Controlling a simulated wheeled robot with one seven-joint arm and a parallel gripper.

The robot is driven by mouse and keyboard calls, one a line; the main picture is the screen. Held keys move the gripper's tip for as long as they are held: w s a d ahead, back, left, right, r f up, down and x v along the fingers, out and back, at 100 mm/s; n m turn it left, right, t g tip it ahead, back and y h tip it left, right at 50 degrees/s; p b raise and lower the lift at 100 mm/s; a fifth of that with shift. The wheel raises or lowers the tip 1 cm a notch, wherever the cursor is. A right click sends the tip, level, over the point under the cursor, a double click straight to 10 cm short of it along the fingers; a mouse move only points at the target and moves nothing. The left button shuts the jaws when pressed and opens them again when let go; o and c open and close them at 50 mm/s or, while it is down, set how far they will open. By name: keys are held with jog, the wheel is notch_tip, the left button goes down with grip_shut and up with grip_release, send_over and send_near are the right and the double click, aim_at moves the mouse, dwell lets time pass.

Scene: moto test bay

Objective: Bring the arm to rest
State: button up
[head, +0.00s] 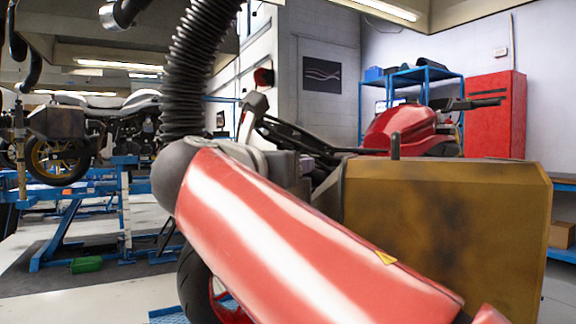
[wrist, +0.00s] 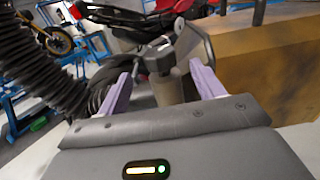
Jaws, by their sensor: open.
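My gripper (wrist: 158,72) shows in the wrist view with its two pale purple fingers spread apart. Nothing is held between them. Beyond the fingers are a grey cylindrical part and dark parts of a red motorcycle; I cannot tell how far off they are. In the head view my red arm link runs from the centre to the lower right, and my gripper cannot be made out there. The red motorcycle (head: 402,122) stands behind the arm, its lower part mostly hidden.
A worn tan box-like block (head: 450,225) stands close at the right, beside my arm. A black corrugated hose (head: 194,68) hangs close behind my arm. A white motorcycle (head: 128,108) is on a blue lift at left. A red cabinet (head: 495,115) stands at the back.

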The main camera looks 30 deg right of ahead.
jog(key=shift+s+a, duration=0.25)
jog(key=shift+a, duration=0.05)
jog(key=shift+f, duration=0.1)
